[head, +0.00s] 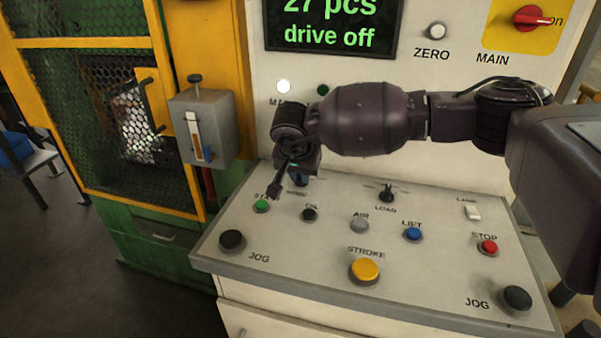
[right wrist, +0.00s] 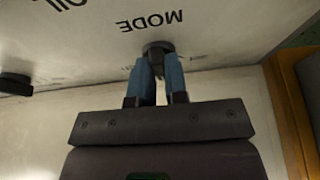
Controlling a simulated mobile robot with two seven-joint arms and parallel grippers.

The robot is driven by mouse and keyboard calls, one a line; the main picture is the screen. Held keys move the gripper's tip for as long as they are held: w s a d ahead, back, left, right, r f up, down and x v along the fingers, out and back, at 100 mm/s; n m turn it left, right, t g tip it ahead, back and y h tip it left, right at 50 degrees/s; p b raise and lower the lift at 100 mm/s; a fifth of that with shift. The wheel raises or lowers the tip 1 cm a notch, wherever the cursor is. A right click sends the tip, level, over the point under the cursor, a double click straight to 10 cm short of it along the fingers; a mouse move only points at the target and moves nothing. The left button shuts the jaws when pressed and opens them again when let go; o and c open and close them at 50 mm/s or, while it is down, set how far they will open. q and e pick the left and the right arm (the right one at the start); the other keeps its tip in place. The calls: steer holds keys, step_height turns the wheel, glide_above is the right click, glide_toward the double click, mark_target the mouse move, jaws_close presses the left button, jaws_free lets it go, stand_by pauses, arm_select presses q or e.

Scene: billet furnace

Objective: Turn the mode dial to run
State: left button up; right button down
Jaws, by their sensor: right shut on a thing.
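The mode dial (right wrist: 157,47) is a small dark round knob on the pale panel, beside the upside-down word MODE in the right wrist view. My right gripper (right wrist: 158,72) has its two blue fingers shut on the dial, one on each side. In the head view my right gripper (head: 299,180) is at the back left of the sloping control panel (head: 320,278), and it hides most of the dial. The dial's pointer and setting cannot be made out. My left gripper is not in view.
The green start button (head: 262,206) and the dark oil button (head: 310,214) lie close in front of my right gripper. The load knob (head: 387,193) stands to its right. A grey box with a lever (head: 202,130) is to the left. A display (head: 333,25) reads "drive off".

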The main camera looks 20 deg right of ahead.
steer(key=shift+r+m+h+p, duration=0.15)
steer(key=shift+m+h+p, duration=0.2)
steer(key=shift+m, duration=0.65)
steer(key=shift+w+a+m+g+h+p, duration=0.1)
steer(key=shift+m+g+h+p, duration=0.15)
steer(key=shift+m, duration=0.35)
steer(key=shift+a+m+g+p, duration=0.1)
steer(key=shift+m+g, duration=0.25)
steer(key=shift+m, duration=0.25)
steer(key=shift+m+g, duration=0.3)
steer(key=shift+m, duration=0.5)
steer(key=shift+w+m+g+h, duration=0.1)
steer(key=shift+m+g+h, duration=0.2)
steer(key=shift+m, duration=0.7)
steer(key=shift+m+p, duration=0.3)
steer(key=shift+m, duration=0.2)
steer(key=shift+g, duration=0.3)
steer(key=c, duration=1.1)
jaws_free()
steer(key=shift+c, duration=0.2)
